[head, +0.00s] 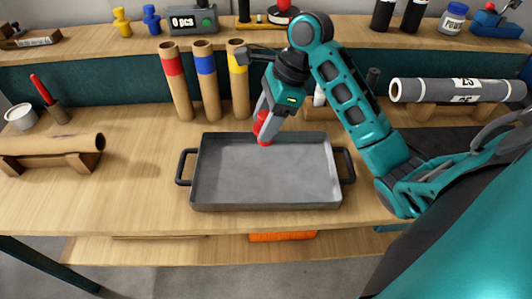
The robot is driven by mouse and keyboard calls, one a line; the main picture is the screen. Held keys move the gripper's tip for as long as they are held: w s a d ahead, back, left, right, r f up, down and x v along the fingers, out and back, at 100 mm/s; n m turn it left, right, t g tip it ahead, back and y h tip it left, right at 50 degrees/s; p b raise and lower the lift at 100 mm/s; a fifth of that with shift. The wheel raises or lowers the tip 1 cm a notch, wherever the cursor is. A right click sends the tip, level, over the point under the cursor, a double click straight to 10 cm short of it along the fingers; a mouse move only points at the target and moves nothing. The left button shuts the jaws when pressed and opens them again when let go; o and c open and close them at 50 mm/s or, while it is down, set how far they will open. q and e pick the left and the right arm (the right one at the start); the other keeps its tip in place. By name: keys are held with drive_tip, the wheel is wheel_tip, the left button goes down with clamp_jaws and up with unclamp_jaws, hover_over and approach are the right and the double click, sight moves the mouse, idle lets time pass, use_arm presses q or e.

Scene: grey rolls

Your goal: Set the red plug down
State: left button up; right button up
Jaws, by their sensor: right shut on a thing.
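The red plug (264,136) is a small red piece held between the fingers of my right gripper (268,124). My right gripper points down, and its fingers are shut on the plug. The plug shows at the back edge of a grey tray (266,205) with two black side handles. I cannot tell whether the plug touches the tray or hangs above it. My left gripper is not in view.
Cardboard tubes with red (176,82), blue (207,82) and yellow (239,82) bands stand behind the tray. A brown roll (50,145) lies on a stand at left. A grey roll (450,90) lies at back right.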

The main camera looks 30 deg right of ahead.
wheel_tip(320, 180, down, 11)
drive_tip(key=shift+r, duration=0.1)
idle(0.3)
drive_tip(key=o, duration=1)
drive_tip(key=shift+o, duration=0.2)
drive_tip(key=v, duration=1.2)
